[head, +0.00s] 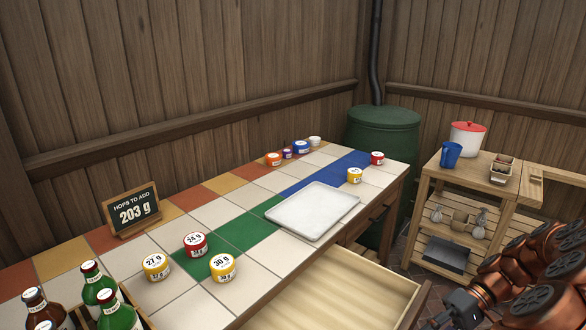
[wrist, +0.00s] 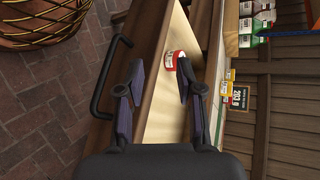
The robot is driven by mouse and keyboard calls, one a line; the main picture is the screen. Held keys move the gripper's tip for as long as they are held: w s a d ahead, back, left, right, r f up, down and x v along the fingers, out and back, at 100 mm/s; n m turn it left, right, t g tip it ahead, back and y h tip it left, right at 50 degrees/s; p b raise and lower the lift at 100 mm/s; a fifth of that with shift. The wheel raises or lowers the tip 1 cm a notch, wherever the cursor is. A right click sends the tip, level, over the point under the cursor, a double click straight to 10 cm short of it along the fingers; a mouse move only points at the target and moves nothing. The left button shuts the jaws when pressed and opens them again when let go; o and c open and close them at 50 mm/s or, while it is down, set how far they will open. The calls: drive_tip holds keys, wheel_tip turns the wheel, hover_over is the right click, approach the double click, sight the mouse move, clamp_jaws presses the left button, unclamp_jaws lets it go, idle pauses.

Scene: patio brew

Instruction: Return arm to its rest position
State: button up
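My arm (head: 530,275) shows at the lower right of the head view, to the right of the open drawer (head: 330,285). Its dark end runs toward the bottom edge, and the fingers are not clear there. In the wrist view my gripper (wrist: 159,80) has its two fingers apart, with nothing held between them. A red and white jar (wrist: 174,59) shows beyond the fingertips, apart from them, seemingly in the open drawer, whose dark handle (wrist: 108,78) is at the left.
The tiled table holds a white tray (head: 312,210), several labelled jars (head: 223,268), bottles (head: 98,285) and a "203 g" sign (head: 133,212). A wooden cart (head: 485,165) stands right, with a blue cup (head: 451,154) and white pot (head: 467,139). A green barrel (head: 385,133) stands behind.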

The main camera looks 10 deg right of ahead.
drive_tip(key=s+a+r+n+g+h, duration=0.1)
drive_tip(key=s+a+r+h, duration=0.15)
drive_tip(key=a, duration=0.45)
drive_tip(key=s+a+r+n+g+h, duration=0.1)
drive_tip(key=s+a+r+h, duration=0.1)
drive_tip(key=a+r+h, duration=0.3)
drive_tip(key=s+a+f+m+t+h, duration=0.1)
drive_tip(key=s+a+h, duration=0.1)
drive_tip(key=s, duration=0.4)
drive_tip(key=s+a+f+t+h, duration=0.1)
drive_tip(key=s+a+h, duration=0.15)
drive_tip(key=s, duration=0.35)
wheel_tip(320, 180, up, 17)
drive_tip(key=t+p, duration=0.1)
drive_tip(key=p, duration=1.5)
drive_tip(key=shift+w+d+m+t+h, duration=0.3)
drive_tip(key=shift+w+d, duration=0.05)
drive_tip(key=shift+a, duration=0.15)
